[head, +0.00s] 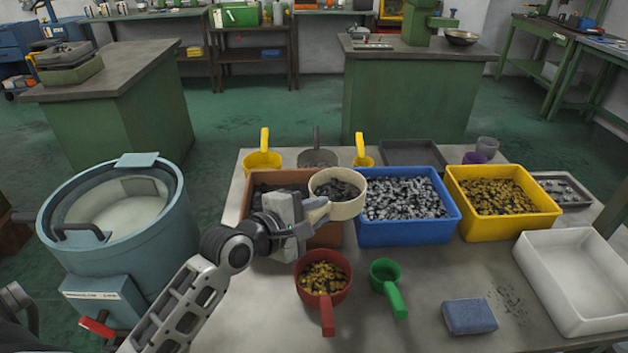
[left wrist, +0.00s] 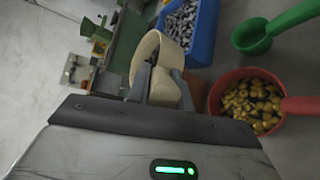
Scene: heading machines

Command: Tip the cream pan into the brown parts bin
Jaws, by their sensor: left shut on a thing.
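The cream pan (head: 347,208) is held over the right part of the brown parts bin (head: 322,236), next to the blue bin. It holds dark metal parts and looks roughly upright in the head view. My left gripper (head: 318,212) is shut on the cream pan's handle. In the left wrist view the pan (left wrist: 150,50) shows beyond the fingers of my left gripper (left wrist: 160,85), mostly its outer wall. The brown bin is partly hidden behind the pan and my left arm; dark parts show at its far left. My right gripper is not in view.
A blue bin (head: 405,239) of silver parts and a yellow bin (head: 505,226) stand right. A red pan (head: 323,296) of brass parts, a green scoop (head: 385,272) and a blue sponge (head: 470,316) lie in front. A white tray (head: 548,282) is far right; a round blue machine (head: 120,245) is left.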

